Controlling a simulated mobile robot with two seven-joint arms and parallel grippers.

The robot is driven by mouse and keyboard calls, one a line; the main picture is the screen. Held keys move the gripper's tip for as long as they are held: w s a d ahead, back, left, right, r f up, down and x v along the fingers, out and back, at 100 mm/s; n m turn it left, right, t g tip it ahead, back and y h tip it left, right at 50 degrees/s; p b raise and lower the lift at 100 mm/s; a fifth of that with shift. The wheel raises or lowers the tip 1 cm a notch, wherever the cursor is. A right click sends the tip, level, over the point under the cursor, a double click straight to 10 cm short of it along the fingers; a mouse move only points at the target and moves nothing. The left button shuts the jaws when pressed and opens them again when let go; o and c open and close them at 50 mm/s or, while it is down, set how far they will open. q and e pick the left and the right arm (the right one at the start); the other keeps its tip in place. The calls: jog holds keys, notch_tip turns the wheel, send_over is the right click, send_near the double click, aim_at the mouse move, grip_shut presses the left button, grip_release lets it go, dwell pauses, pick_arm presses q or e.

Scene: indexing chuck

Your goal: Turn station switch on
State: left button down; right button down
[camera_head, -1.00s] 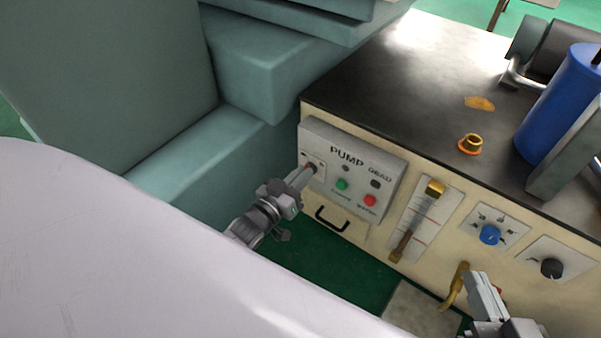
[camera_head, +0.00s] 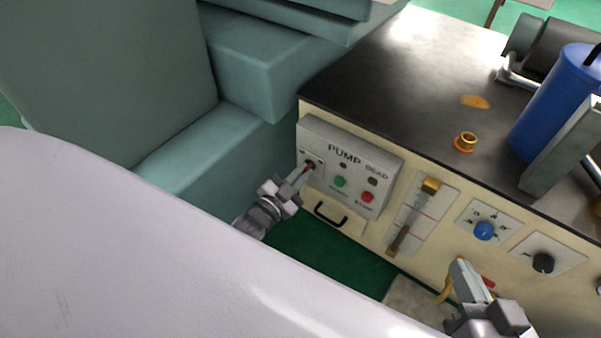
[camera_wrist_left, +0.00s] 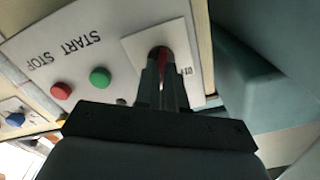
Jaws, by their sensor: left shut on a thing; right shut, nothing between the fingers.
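The station switch (camera_head: 309,165) is a small red-tipped lever on a pale plate at the left end of the grey PUMP panel (camera_head: 345,158). My left gripper (camera_head: 305,172) reaches it from the lower left. In the left wrist view, the two dark fingers (camera_wrist_left: 163,88) are shut on the red switch (camera_wrist_left: 163,58), one on each side. The fingers hide part of the lever, and its exact position is hard to tell. My right gripper (camera_head: 463,268) is shut and empty at the lower right, in front of the bench.
Green (camera_head: 340,181) and red (camera_head: 367,197) buttons sit just right of the switch. A handle (camera_head: 330,215) is below the panel. A slider lever (camera_head: 430,186), a blue knob (camera_head: 484,231) and a black knob (camera_head: 543,263) line the bench front. Teal machine blocks (camera_head: 240,140) stand close at left.

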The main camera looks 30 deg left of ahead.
jog(key=shift+r, duration=0.1)
dwell(0.4)
pick_arm(q)
jog(key=c, duration=1.2)
grip_release()
pick_arm(e)
jog(key=shift+s, duration=0.15)
